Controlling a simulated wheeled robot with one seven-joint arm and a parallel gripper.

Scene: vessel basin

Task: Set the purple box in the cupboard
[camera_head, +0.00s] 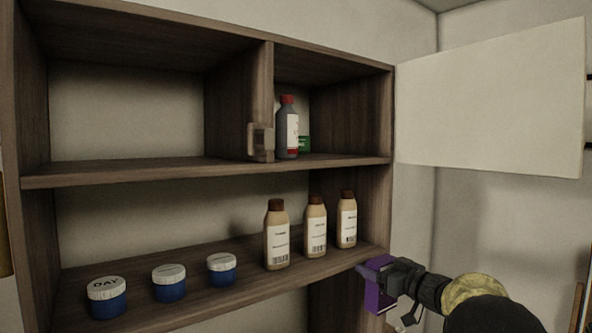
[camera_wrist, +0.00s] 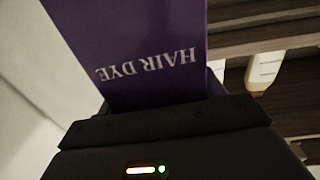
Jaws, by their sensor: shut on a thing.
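The purple box (camera_head: 377,288), lettered "HAIR DYE", is held in my gripper (camera_head: 392,275) at the right end of the cupboard's lower shelf. The box also fills the upper middle of the wrist view (camera_wrist: 150,50), where its lettering appears upside down. My gripper is shut on it; the fingertips are mostly hidden. The box appears in front of the shelf edge; I cannot tell whether it touches it. The wooden cupboard (camera_head: 120,176) is open, with an upper shelf and a lower shelf. Its white door (camera_head: 490,100) is swung out to the upper right.
The lower shelf holds several blue jars with white lids (camera_head: 169,283) at left and three tan bottles (camera_head: 277,235) at right. A grey bottle with a red cap (camera_head: 288,127) and a green item (camera_head: 304,144) stand upper right. The upper left compartment looks empty.

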